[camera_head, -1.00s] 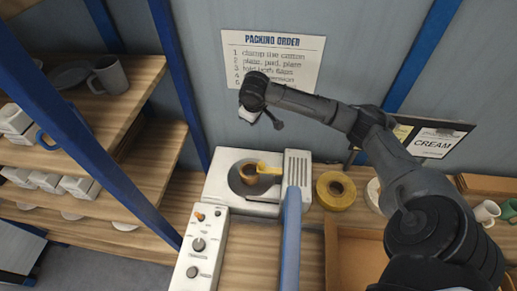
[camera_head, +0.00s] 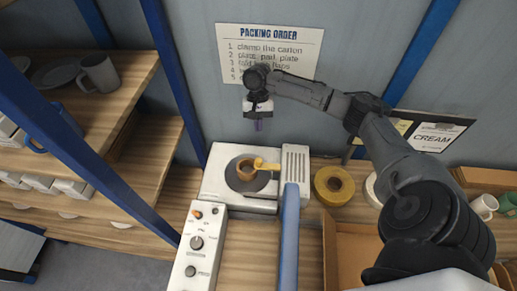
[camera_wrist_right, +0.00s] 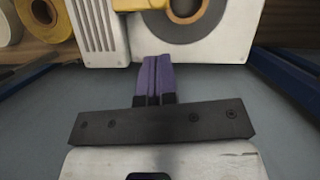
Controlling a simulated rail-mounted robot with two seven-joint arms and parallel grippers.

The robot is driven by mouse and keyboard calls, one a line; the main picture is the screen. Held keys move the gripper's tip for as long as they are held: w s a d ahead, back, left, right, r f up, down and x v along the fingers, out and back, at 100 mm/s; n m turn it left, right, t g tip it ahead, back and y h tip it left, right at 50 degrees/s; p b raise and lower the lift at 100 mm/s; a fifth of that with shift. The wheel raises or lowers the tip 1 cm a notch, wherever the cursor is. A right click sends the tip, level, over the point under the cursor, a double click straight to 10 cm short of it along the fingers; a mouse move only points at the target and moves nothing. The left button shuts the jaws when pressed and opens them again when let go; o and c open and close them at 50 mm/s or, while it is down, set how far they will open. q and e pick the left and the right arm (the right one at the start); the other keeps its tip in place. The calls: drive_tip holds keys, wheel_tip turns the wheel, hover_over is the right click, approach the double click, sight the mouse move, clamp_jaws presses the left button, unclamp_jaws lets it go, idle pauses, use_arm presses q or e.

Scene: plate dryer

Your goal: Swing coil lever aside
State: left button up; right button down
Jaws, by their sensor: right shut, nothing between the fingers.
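The yellow lever (camera_head: 267,165) lies across the right part of the round opening on the white machine (camera_head: 212,184), over a dark ring (camera_head: 236,180). A brown coil-like ring (camera_head: 246,169) sits at its left end. In the right wrist view the lever (camera_wrist_right: 140,4) shows only in part at the top edge, beside the dark ring (camera_wrist_right: 207,26). My right gripper (camera_head: 258,127) has purple fingers, shut and empty. It hangs pointing down in front of the back wall, above and apart from the lever. My left gripper is not in view.
A control panel (camera_head: 208,222) with knobs stands in front of the machine. A blue post (camera_head: 289,235) rises at its front right. A yellow tape roll (camera_head: 334,186) and an open carton (camera_head: 350,240) lie to the right. Shelves with mugs and boxes fill the left.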

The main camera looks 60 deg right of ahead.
approach(268, 164)
wheel_tip(268, 164, down, 3)
drive_tip(key=w+a, duration=0.2)
drive_tip(key=w, duration=0.1)
drive_tip(key=shift+s+f+p, duration=0.2)
drive_tip(key=shift+f+p, duration=0.1)
drive_tip(key=shift+f, duration=0.3)
